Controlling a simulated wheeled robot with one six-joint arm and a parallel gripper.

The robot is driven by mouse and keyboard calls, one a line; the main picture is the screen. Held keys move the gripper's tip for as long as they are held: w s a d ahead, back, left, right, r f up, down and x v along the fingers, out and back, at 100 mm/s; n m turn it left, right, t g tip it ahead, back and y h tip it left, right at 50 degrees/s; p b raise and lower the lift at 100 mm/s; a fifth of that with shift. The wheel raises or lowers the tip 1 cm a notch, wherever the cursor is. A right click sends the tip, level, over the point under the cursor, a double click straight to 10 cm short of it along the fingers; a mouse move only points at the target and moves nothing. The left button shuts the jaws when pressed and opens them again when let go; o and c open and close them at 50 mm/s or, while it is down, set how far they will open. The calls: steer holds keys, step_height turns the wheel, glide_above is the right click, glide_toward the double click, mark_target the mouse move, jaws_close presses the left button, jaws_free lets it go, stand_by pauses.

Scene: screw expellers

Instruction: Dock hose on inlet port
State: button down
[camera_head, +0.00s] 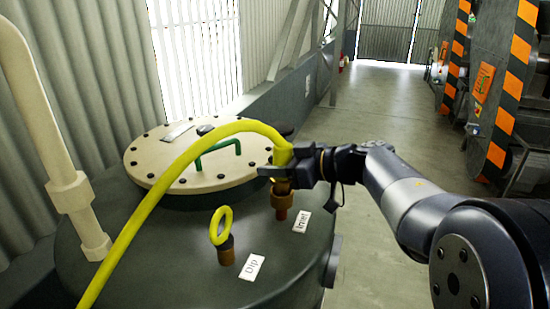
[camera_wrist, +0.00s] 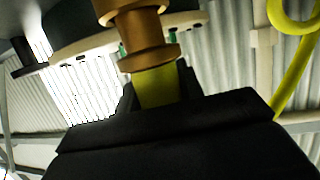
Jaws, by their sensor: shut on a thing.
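The yellow hose (camera_head: 165,180) rises from the lower left, arcs over the tank lid and bends down into my gripper (camera_head: 279,172). My gripper is shut on the hose near its end. In the wrist view the held yellow hose (camera_wrist: 158,86) runs into a brass fitting (camera_wrist: 142,32). The inlet port (camera_head: 283,206), red and brass, stands on the tank top beside the "Inlet" label (camera_head: 301,222). The hose end is upright and directly above or at the port. My gripper partly hides the joint, so I cannot tell whether it is seated.
The dip port (camera_head: 226,250) with a yellow ring handle stands left of the inlet. A bolted cream lid (camera_head: 165,165) with a green handle (camera_head: 228,145) lies behind. A cream pipe (camera_head: 70,190) rises at left. Striped machines (camera_head: 505,95) stand right; the floor (camera_head: 390,120) between is clear.

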steer(key=shift+s+f, duration=0.1)
steer(key=shift+f, duration=0.8)
steer(key=shift+d+f, duration=0.1)
steer(key=shift+d, duration=0.05)
stand_by(0.6)
steer(key=shift+r, duration=1.1)
stand_by(0.5)
steer(key=shift+f, duration=0.95)
stand_by(1.0)
steer(key=shift+r, duration=0.6)
